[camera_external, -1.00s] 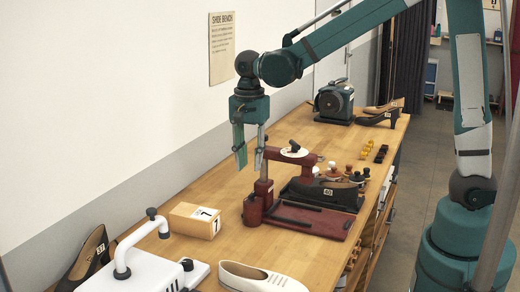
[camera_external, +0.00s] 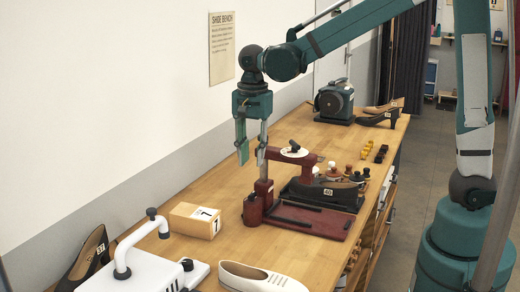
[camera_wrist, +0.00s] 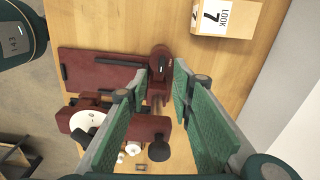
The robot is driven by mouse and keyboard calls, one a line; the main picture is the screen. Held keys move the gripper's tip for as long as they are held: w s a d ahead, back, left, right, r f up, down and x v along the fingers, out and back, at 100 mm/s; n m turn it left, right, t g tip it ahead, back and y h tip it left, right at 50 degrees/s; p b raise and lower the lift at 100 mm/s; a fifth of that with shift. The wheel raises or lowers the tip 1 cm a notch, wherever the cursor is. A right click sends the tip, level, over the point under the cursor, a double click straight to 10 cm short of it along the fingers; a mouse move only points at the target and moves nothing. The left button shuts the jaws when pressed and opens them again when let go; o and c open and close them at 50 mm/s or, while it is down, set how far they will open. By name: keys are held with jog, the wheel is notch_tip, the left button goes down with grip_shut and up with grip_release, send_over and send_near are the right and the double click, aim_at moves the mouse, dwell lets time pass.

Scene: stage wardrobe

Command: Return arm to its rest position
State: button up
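My gripper (camera_external: 252,158) hangs pointing down above the bench, next to the red press-like stand (camera_external: 290,158). Its two green-padded fingers are apart with nothing held between them. In the wrist view my gripper (camera_wrist: 165,100) also shows open, with the dark red stand and its base plate (camera_wrist: 95,70) below and beyond the fingers. In the outside view one finger overlaps the stand's upright, and I cannot tell how close they are. My teal arm reaches in from the right.
Several small knobs stand at right. The wall is close behind at left.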

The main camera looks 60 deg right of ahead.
jog(key=s+d+r+n+t, duration=0.1)
jog(key=s+n+t, duration=0.1)
jog(key=s+n, duration=0.3)
jog(key=s+d+r+n+t+b, duration=0.1)
jog(key=s+r+n+t, duration=0.1)
jog(key=s+n, duration=0.4)
jog(key=s+d+r+n+t, duration=0.1)
jog(key=s+n+t, duration=0.2)
jog(key=s, duration=1.1)
jog(key=shift+d+r+n+b, duration=0.25)
jog(key=shift+r+n+b, duration=0.1)
jog(key=shift+n, duration=1.05)
jog(key=shift+f, duration=0.1)
